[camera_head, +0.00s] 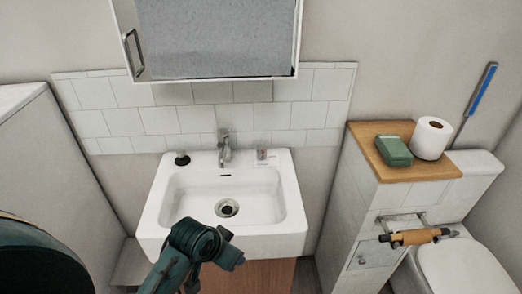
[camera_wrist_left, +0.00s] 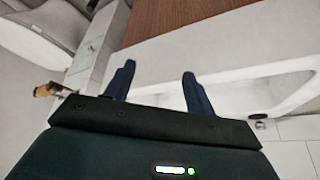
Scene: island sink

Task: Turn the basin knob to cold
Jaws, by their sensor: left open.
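The white basin (camera_head: 286,209) is in the middle of the head view, with a drain in its bowl. A metal faucet (camera_head: 225,148) stands on its back ledge. Its knob is too small to read which way it is turned. My left gripper's wrist (camera_head: 195,240) is in front of the basin, overlapping its front rim in the head view, well short of the faucet. In the left wrist view my left gripper (camera_wrist_left: 159,73) is open and empty, its fingers facing the basin's front side (camera_wrist_left: 225,50). The faucet is not visible there. My right gripper is in neither view.
A wooden cabinet (camera_wrist_left: 180,18) is under the basin. A black stopper (camera_head: 182,159) and a small cup (camera_head: 261,155) flank the faucet. A mirror cabinet (camera_head: 217,40) hangs above. A ledge with green box (camera_head: 394,151) and toilet (camera_head: 462,268) are right.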

